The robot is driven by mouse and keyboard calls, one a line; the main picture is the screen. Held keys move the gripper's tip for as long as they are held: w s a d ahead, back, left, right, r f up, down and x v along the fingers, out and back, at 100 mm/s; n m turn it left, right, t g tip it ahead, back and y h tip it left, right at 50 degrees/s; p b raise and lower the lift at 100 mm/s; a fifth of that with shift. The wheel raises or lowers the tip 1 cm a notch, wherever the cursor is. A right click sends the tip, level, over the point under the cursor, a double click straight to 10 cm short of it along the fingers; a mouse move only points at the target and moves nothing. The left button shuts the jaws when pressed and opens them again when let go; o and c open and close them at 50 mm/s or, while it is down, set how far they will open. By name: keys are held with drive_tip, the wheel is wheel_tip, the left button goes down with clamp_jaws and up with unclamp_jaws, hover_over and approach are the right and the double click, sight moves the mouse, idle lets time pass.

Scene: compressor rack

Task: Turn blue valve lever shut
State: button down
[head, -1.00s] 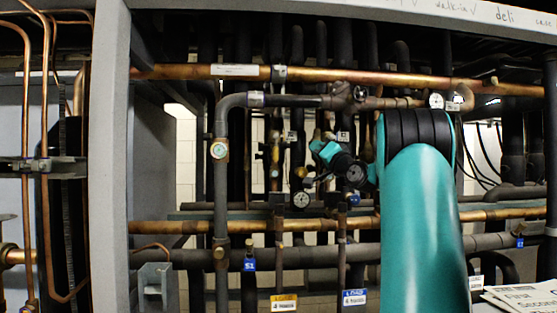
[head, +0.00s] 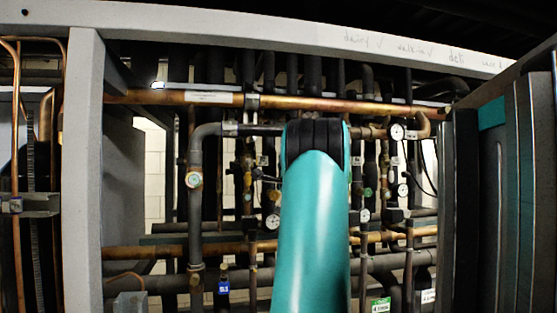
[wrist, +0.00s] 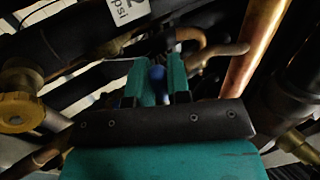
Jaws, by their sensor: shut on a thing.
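In the wrist view, my gripper (wrist: 157,64) has its two teal fingers closed around a small blue piece. This looks like the blue valve lever (wrist: 157,74), and only a short part of it shows between the fingers. The rest of the lever and its valve body are hidden by the fingers. In the head view, my teal arm covers the gripper and the lever, so the lever's angle to its pipe cannot be told.
A copper pipe (wrist: 256,45) runs close to the right of the fingers, and a brass fitting (wrist: 20,112) is at the left. In the head view, a grey upright (head: 86,170) and dark panels (head: 510,190) flank the pipes. Several gauges, including one white gauge (head: 397,131), stand near my arm.

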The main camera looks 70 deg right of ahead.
drive_tip(key=shift+r+m, duration=0.1)
drive_tip(key=shift+m, duration=0.3)
drive_tip(key=c, duration=1.1)
unclamp_jaws()
drive_tip(key=shift+s+d, duration=0.1)
drive_tip(key=shift+a+f, duration=0.2)
drive_tip(key=shift+f, duration=0.05)
drive_tip(key=b+v, duration=1.3)
drive_tip(key=v, duration=0.4)
drive_tip(key=shift+r, duration=0.2)
drive_tip(key=shift+a, duration=0.1)
